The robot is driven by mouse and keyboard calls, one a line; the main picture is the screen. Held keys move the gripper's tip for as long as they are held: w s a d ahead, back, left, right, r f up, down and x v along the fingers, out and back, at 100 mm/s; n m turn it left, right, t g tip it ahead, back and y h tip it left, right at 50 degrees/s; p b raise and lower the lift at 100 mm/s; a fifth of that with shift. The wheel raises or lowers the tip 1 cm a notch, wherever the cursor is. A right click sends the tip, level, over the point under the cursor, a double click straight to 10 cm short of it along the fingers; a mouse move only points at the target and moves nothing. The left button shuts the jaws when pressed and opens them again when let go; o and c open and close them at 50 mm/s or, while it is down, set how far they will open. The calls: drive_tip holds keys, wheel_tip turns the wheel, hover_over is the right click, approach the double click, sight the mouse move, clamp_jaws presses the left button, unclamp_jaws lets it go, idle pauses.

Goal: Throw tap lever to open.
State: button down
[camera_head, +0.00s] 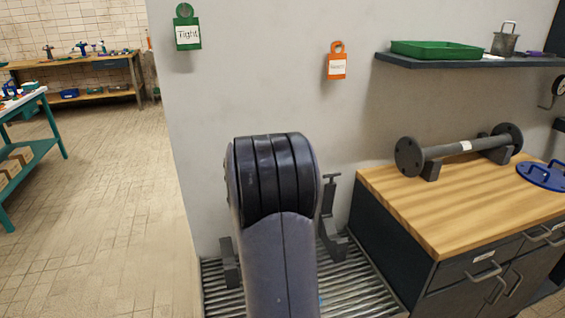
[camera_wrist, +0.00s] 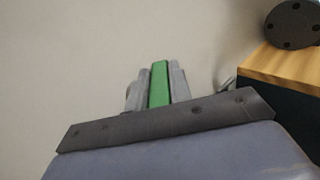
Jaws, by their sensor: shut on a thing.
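In the wrist view, my gripper (camera_wrist: 158,86) is shut, its two grey fingers on either side of a narrow green bar. The green bar, which looks like the tap lever (camera_wrist: 159,82), lies between the fingers and points away from the camera. Only part of it shows; the tap body and pipe are not visible. In the head view, my own arm stands in the middle of the picture and hides the gripper and the lever. I cannot tell the lever's angle.
A plain wall stands behind my arm, with a green tag (camera_head: 188,30) and an orange tag (camera_head: 337,62). A wooden-topped workbench (camera_head: 425,205) with a flanged pipe (camera_head: 455,150) stands close on the right. A dark bracket (camera_head: 331,220) stands on the ribbed grating (camera_head: 350,285). Open floor lies left.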

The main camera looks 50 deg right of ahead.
drive_tip(key=shift+f+n+t+y+b, duration=0.2)
drive_tip(key=shift+n+t+y+b, duration=0.35)
drive_tip(key=shift+b, duration=0.7)
drive_tip(key=shift+r+n+t+b, duration=0.25)
drive_tip(key=shift+t+b, duration=0.25)
drive_tip(key=shift+t, duration=0.05)
drive_tip(key=c, duration=1.3)
unclamp_jaws()
drive_tip(key=v, duration=1)
drive_tip(key=shift+s+a+b, duration=0.25)
drive_tip(key=shift+a+b, duration=0.05)
